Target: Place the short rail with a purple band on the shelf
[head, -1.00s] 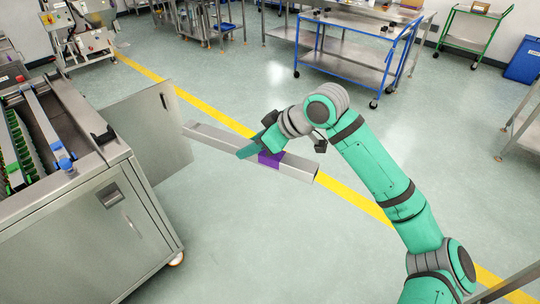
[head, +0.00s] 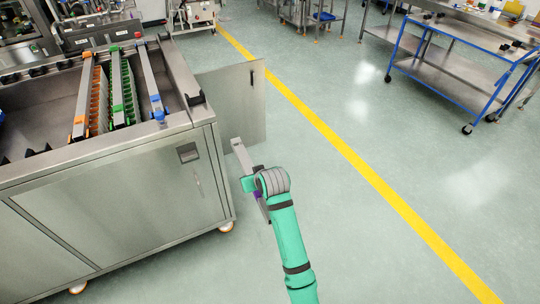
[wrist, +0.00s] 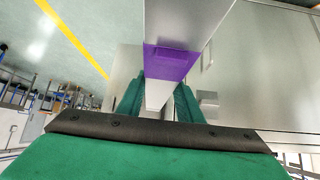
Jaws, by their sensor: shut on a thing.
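The short metal rail (head: 242,158) with a purple band (head: 257,195) is held by my gripper (head: 253,184) above the floor, beside the open door of the steel machine. In the head view my arm hides much of the rail. In the wrist view the purple band (wrist: 171,62) shows just beyond the two green fingers (wrist: 157,98), which are closed on either side of the rail. The shelf cannot be told for certain; a blue-framed cart with a lower shelf (head: 450,88) stands at the upper right.
The steel machine (head: 130,205) fills the left, with orange, green and blue-ended rails (head: 150,85) on top. Its open door (head: 235,105) sticks out close to the held rail.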

